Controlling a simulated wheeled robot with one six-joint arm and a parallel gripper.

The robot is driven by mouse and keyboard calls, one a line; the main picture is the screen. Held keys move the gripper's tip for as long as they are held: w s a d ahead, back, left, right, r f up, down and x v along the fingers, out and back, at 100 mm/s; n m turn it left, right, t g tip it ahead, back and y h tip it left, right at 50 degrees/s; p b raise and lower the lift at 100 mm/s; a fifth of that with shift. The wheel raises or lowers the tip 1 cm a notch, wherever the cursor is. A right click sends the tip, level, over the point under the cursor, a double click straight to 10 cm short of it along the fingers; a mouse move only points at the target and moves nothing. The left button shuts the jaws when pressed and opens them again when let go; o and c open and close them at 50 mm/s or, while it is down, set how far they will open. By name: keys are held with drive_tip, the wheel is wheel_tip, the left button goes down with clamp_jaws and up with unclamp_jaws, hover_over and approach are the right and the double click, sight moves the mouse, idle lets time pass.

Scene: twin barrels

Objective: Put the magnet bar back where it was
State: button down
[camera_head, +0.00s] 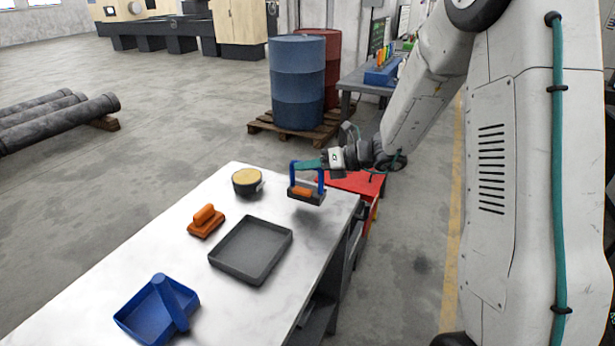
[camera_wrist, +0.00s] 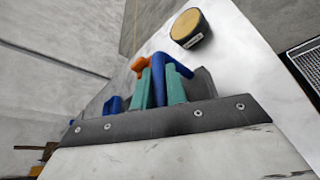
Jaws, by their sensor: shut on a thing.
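The magnet bar (camera_head: 306,195) is a dark block with an orange face and a blue arched handle. My gripper (camera_head: 309,165) is shut on that handle, and the bar hangs below it. The bar seems to be a little above the far right part of the white table (camera_head: 190,270), with a shadow below it. In the wrist view my teal fingers (camera_wrist: 160,90) close around the blue handle (camera_wrist: 172,66). Part of the dark block shows behind the fingers there. The spot where the bar was before cannot be told from these frames.
A round dark tin with a yellow top (camera_head: 247,182), an orange-handled block (camera_head: 206,221), an empty dark grey tray (camera_head: 222,258) and a blue dustpan-like tray (camera_head: 140,322) stand on the table. A red cart (camera_head: 355,183) is beyond its right edge; barrels (camera_head: 297,85) stand behind.

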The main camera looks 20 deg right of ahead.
drive_tip(key=shift+f, duration=1.55)
drive_tip(key=shift+f, duration=0.15)
drive_tip(key=c, duration=1.4)
unclamp_jaws()
